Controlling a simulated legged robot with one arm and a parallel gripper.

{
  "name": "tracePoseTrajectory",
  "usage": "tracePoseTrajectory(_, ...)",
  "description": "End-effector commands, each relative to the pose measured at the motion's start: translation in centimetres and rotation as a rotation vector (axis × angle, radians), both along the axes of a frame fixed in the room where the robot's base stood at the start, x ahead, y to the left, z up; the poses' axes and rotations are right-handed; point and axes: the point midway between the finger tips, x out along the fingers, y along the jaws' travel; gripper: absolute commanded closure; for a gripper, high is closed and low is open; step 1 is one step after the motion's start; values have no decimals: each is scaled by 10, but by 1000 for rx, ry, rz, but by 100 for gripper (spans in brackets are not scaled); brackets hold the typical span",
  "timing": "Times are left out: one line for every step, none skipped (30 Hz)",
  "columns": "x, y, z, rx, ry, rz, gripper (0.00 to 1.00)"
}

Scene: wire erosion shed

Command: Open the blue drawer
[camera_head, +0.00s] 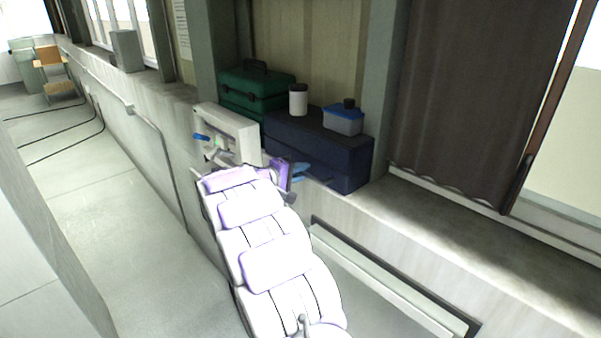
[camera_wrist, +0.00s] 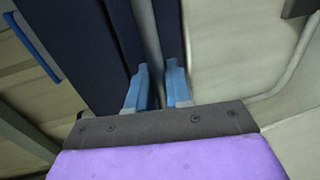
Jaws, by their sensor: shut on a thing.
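A dark blue drawer unit (camera_head: 352,160) sits on the ledge under the window wall. My gripper (camera_head: 298,172), with light blue fingers, is at its front, and my arm hides part of that front. In the wrist view, my gripper (camera_wrist: 160,74) has its fingers on either side of a grey bar handle (camera_wrist: 149,35). The handle runs across a dark blue face (camera_wrist: 108,45). The gripper is shut on this handle. I cannot tell how far, if at all, the drawer stands out from the unit.
A white bottle (camera_head: 298,99) and a blue-lidded tub (camera_head: 343,120) stand on the unit. A green toolbox (camera_head: 252,90) is behind it to the left. A pale box with a blue part (camera_head: 236,128) stands left of the gripper. The ledge (camera_head: 480,225) on the right is clear.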

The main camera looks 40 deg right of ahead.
Motion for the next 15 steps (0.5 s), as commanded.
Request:
tracePoseTrajectory(-1, 0, -2, 3, 3, -2, 100)
tracePoseTrajectory(-1, 0, -2, 4, 3, -2, 100)
tracePoseTrajectory(-1, 0, -3, 4, 3, -2, 100)
tracePoseTrajectory(-1, 0, -3, 4, 3, -2, 100)
tracePoseTrajectory(-1, 0, -3, 4, 3, -2, 100)
tracePoseTrajectory(-1, 0, -3, 4, 3, -2, 100)
tracePoseTrajectory(-1, 0, -3, 5, 3, -2, 100)
tracePoseTrajectory(-1, 0, -3, 5, 3, -3, 100)
tracePoseTrajectory(-1, 0, -3, 5, 3, -3, 100)
tracePoseTrajectory(-1, 0, -3, 5, 4, -2, 100)
tracePoseTrajectory(-1, 1, -3, 5, 4, -2, 100)
tracePoseTrajectory(-1, 2, -4, 5, 4, -2, 100)
tracePoseTrajectory(-1, 3, -4, 5, 3, -3, 100)
tracePoseTrajectory(-1, 4, -4, 5, 4, -2, 100)
tracePoseTrajectory(-1, 7, -4, 6, 3, -3, 100)
